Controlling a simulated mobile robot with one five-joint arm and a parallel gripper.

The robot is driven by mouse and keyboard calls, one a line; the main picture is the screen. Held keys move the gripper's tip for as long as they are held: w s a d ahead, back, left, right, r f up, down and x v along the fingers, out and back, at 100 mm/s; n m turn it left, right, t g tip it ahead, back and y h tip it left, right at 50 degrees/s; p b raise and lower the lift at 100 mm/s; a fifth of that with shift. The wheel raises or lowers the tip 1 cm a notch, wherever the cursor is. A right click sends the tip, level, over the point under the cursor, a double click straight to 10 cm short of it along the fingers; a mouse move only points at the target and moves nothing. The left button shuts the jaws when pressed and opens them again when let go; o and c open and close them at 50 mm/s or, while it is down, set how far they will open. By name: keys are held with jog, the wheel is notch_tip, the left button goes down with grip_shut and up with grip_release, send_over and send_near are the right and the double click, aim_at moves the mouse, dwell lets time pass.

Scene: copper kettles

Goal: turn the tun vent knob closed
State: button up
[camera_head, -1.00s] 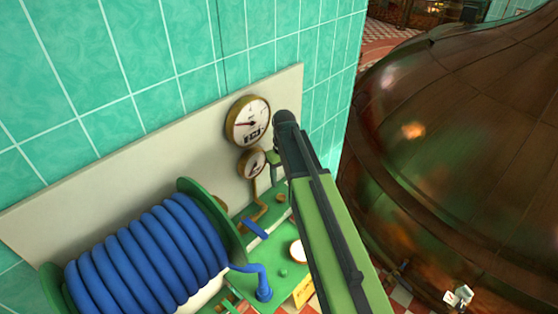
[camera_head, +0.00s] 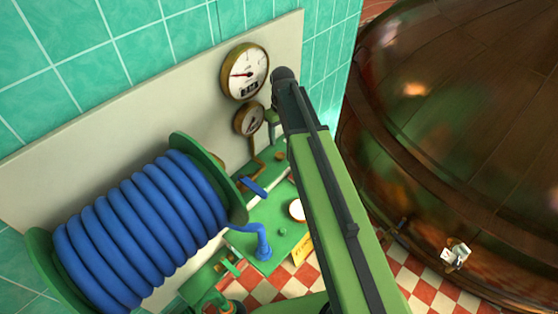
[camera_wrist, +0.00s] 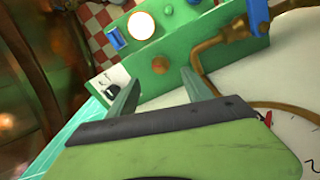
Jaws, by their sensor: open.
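My gripper (camera_wrist: 160,78) is open and empty in the wrist view, its two green fingers apart in front of a green panel (camera_wrist: 195,40). The panel carries a small orange knob (camera_wrist: 160,65) just beyond the fingertips, apart from them. A white plate with a dark round part (camera_wrist: 112,86) sits by the left finger. I cannot tell which of these is the tun vent knob. In the head view the green panel (camera_head: 268,215) lies left of my arm, with an orange knob (camera_head: 281,156) beside the arm. The fingers are mostly hidden there.
Two gauges, a large one (camera_head: 245,71) and a small one (camera_head: 249,119), are on the pale wall board. A blue hose reel (camera_head: 140,230) stands at left. A large copper vessel (camera_head: 460,130) fills the right. A brass pipe with a blue handle (camera_wrist: 238,28) is near the right finger.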

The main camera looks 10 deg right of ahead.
aim_at(280, 155)
jog(key=f+b, duration=0.3)
jog(key=f, duration=0.1)
jog(key=f+b, duration=0.4)
jog(key=f, duration=0.1)
jog(key=shift+w+a+f, duration=0.1)
jog(key=shift+w+f, duration=0.05)
jog(key=shift+w, duration=0.05)
jog(key=shift+s+f+b, duration=0.1)
jog(key=shift+f+b, duration=0.05)
jog(key=shift+b, duration=0.3)
jog(key=shift+w+a+f, duration=0.1)
jog(key=shift+w, duration=0.25)
jog(key=shift+s, duration=0.25)
jog(key=c, duration=0.7)
jog(key=shift+w, duration=0.1)
grip_shut()
